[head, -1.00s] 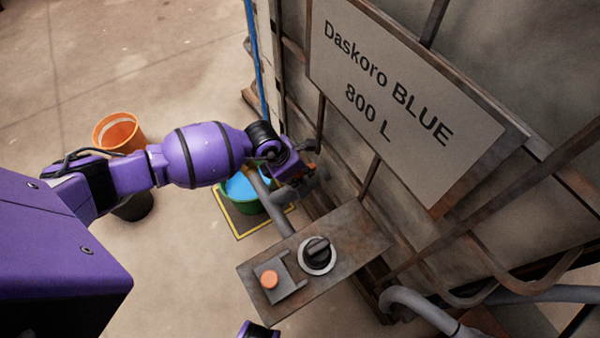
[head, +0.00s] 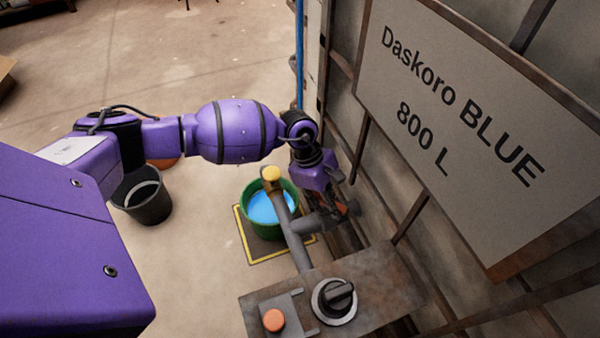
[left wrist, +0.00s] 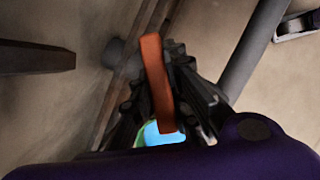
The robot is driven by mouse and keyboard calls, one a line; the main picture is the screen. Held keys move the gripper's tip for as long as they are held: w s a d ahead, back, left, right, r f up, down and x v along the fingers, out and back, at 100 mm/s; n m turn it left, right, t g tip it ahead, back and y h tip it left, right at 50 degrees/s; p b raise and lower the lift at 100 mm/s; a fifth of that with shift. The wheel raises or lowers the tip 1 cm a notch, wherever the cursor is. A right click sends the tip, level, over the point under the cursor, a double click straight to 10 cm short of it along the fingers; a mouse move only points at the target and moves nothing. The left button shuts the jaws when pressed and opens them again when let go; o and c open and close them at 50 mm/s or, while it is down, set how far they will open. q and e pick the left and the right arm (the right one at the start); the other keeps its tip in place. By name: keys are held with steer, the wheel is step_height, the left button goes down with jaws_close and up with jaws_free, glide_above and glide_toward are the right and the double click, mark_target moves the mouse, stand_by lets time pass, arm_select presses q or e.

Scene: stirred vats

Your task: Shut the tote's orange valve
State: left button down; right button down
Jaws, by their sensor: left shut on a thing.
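The tote is a large caged tank whose sign (head: 455,130) reads "Daskoro BLUE 800 L". The orange valve lever (left wrist: 155,82) lies between my left gripper's dark fingers in the left wrist view. In the head view only a small piece of the orange lever (head: 342,208) shows below the gripper. My left gripper (head: 338,196) is shut on the lever beside the pipe. The fingers and wrist hide most of the valve body. My right gripper is out of view.
A green bucket (head: 246,220) holding blue liquid stands on a yellow-edged mat by the pipe. A rusty control box (head: 385,280) with a black knob and orange button is in front. A black bucket (head: 143,200) stands left on open floor.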

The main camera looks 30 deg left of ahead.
arm_select(q)
steer(key=m+b, duration=0.1)
steer(key=m+g+b, duration=0.1)
steer(key=m+b, duration=0.1)
steer(key=shift+f+m, duration=0.2)
steer(key=shift+m, duration=0.1)
steer(key=shift+r+m+g+y+b, duration=0.1)
steer(key=shift+m+g+y+b, duration=0.25)
steer(key=shift+m+b, duration=0.5)
steer(key=shift+r+m+g+y+b, duration=0.1)
steer(key=shift+m+g+y+b, duration=0.25)
steer(key=shift+m+b, duration=0.5)
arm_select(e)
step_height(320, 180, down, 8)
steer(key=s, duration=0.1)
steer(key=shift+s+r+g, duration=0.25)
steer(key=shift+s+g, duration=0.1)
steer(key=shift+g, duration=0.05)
arm_select(q)
steer(key=c, duration=1.7)
jaws_free()
steer(key=shift+o, duration=0.2)
steer(key=shift+w+r, duration=0.1)
steer(key=v, duration=1.2)
steer(key=shift+a, duration=0.15)
